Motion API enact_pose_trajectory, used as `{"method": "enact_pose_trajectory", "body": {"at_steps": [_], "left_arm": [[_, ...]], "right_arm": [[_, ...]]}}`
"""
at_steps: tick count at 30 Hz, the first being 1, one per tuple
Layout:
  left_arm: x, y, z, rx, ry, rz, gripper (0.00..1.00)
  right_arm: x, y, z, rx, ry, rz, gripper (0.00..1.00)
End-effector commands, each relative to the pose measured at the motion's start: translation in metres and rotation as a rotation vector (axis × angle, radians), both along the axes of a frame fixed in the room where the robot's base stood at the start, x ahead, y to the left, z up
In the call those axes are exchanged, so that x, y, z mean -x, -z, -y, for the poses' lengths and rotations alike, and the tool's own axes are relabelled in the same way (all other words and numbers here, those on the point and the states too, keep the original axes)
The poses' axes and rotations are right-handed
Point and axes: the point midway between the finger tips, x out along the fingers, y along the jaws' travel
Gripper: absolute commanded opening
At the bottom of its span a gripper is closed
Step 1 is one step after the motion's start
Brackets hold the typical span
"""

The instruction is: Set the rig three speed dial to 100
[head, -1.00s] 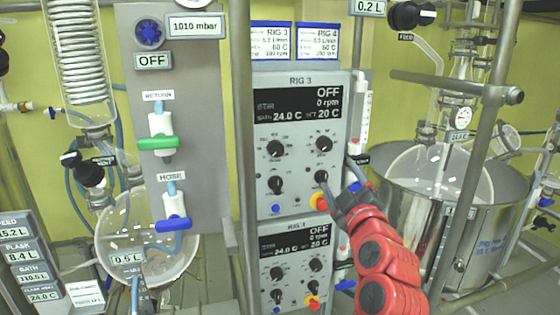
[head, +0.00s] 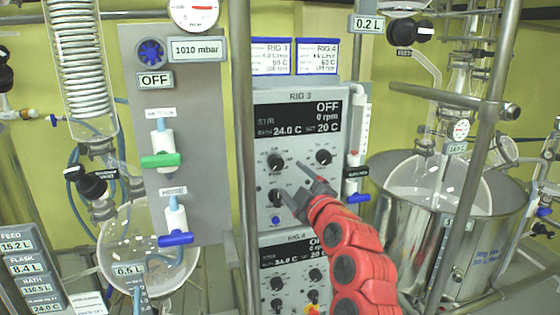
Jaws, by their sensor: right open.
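The rig three control panel (head: 262,184) is a grey box with a black display (head: 298,117) reading OFF, 0 rpm, bath 24.0 C and set 20 C. Black dials show at upper left (head: 275,161), upper right (head: 323,156) and lower left (head: 276,197); their labels are too small to read surely, so I cannot tell which sets speed. My right gripper (head: 293,180) is open and empty in front of the panel, its fingers among the left dials. Contact is not clear. It hides the panel's lower right. My left gripper is not in view.
The rig four panel (head: 265,243) sits directly below, partly behind my right arm. A metal post (head: 241,150) stands close at the panel's left. A blue-handled valve (head: 357,197) is at its right, and a large steel vessel (head: 400,225) stands farther right.

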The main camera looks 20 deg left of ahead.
Motion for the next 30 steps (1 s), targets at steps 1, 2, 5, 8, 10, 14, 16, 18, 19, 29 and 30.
{"method": "enact_pose_trajectory", "body": {"at_steps": [1,2,5,8,10,14,16,18,19,29,30], "left_arm": [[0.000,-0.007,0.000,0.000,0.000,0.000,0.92],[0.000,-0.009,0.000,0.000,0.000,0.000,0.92],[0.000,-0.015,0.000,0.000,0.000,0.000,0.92],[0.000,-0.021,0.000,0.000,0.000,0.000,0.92],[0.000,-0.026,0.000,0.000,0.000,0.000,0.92],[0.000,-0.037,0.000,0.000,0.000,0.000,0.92],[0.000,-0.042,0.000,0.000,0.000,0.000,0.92],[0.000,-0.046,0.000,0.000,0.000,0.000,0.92],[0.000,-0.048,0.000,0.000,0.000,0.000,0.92],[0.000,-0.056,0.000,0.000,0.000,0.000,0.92],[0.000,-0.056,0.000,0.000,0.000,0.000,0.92]], "right_arm": [[-0.006,-0.002,-0.003,0.004,0.001,-0.001,0.80],[-0.008,-0.001,-0.006,0.003,-0.001,-0.003,0.80],[-0.016,-0.004,-0.012,0.003,0.001,0.002,0.80],[-0.024,-0.004,-0.018,0.004,0.002,0.000,0.80],[-0.030,-0.002,-0.022,0.004,0.001,-0.001,0.80],[-0.042,-0.004,-0.036,0.008,-0.002,0.005,0.80],[-0.050,-0.003,-0.041,0.007,-0.001,0.001,0.80],[-0.056,-0.002,-0.047,0.005,-0.002,0.001,0.80],[-0.058,-0.002,-0.050,0.006,-0.003,0.002,0.80],[-0.074,0.001,-0.059,0.000,0.000,-0.002,0.80],[-0.074,0.001,-0.059,-0.001,0.001,-0.002,0.80]]}}
